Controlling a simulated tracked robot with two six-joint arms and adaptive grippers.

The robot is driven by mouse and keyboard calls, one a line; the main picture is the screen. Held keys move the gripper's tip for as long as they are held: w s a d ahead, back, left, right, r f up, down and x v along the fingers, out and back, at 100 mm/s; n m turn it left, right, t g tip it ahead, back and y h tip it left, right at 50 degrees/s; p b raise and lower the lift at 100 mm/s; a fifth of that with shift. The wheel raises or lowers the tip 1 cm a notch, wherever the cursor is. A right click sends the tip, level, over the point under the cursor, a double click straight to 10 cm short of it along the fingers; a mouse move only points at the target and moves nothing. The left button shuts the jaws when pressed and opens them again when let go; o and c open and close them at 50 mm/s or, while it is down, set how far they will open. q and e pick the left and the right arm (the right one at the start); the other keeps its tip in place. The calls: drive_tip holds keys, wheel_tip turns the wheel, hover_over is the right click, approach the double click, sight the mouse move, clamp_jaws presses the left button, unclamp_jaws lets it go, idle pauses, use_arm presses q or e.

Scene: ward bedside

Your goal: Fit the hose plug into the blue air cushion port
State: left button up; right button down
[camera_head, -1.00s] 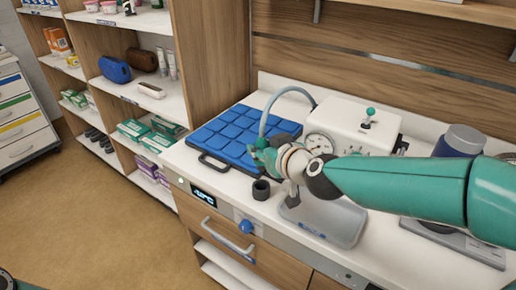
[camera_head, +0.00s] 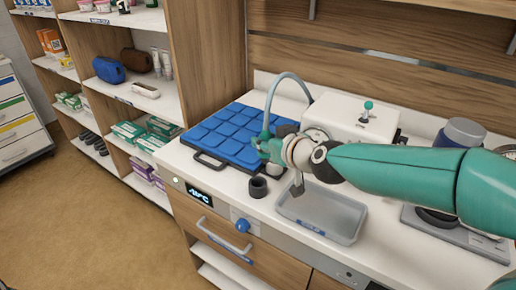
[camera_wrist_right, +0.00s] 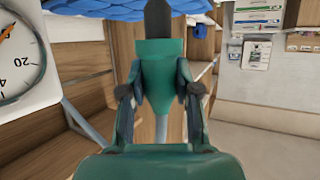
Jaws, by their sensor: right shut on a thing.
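The blue air cushion (camera_head: 222,134), a quilted pad with a dark handle, lies flat on the white counter. My right gripper (camera_head: 264,148) is over the cushion's right front edge. In the right wrist view, the right gripper (camera_wrist_right: 160,95) is shut on the hose plug (camera_wrist_right: 158,65), a green body with a dark tip pointing up the picture. The grey hose (camera_head: 288,76) arches from behind the gripper towards the white pump box. The cushion's blue edge (camera_wrist_right: 95,10) shows at the top of the wrist view. I cannot make out its port. My left gripper is not in view.
A dark cup (camera_head: 258,187) stands in front of the gripper. A grey tray (camera_head: 322,212) lies to its right. The white pump box (camera_head: 350,118) with a gauge (camera_wrist_right: 15,55) stands behind. A blue-grey canister (camera_head: 458,136) is at the right.

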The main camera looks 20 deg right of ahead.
drive_tip(key=shift+w+d+f+b, duration=0.1)
drive_tip(key=shift+w+d+b, duration=0.3)
drive_tip(key=shift+w+d, duration=0.3)
drive_tip(key=shift+w+d+b, duration=0.4)
drive_tip(key=shift+w+d, duration=0.1)
drive_tip(key=shift+d, duration=0.35)
drive_tip(key=shift+w+d+f+b, duration=0.3)
drive_tip(key=shift+f+b, duration=0.2)
drive_tip(key=shift+b, duration=0.3)
drive_tip(key=shift+w+d+f+b, duration=0.3)
drive_tip(key=shift+f+b, duration=0.2)
drive_tip(key=shift+b, duration=0.25)
drive_tip(key=shift+f+b, duration=1.95)
drive_tip(key=shift+b, duration=0.05)
drive_tip(key=c, duration=0.8)
unclamp_jaws()
drive_tip(key=shift+o, duration=0.2)
drive_tip(key=shift+s, duration=0.1)
drive_tip(key=v, duration=1.1)
drive_tip(key=shift+s, duration=0.35)
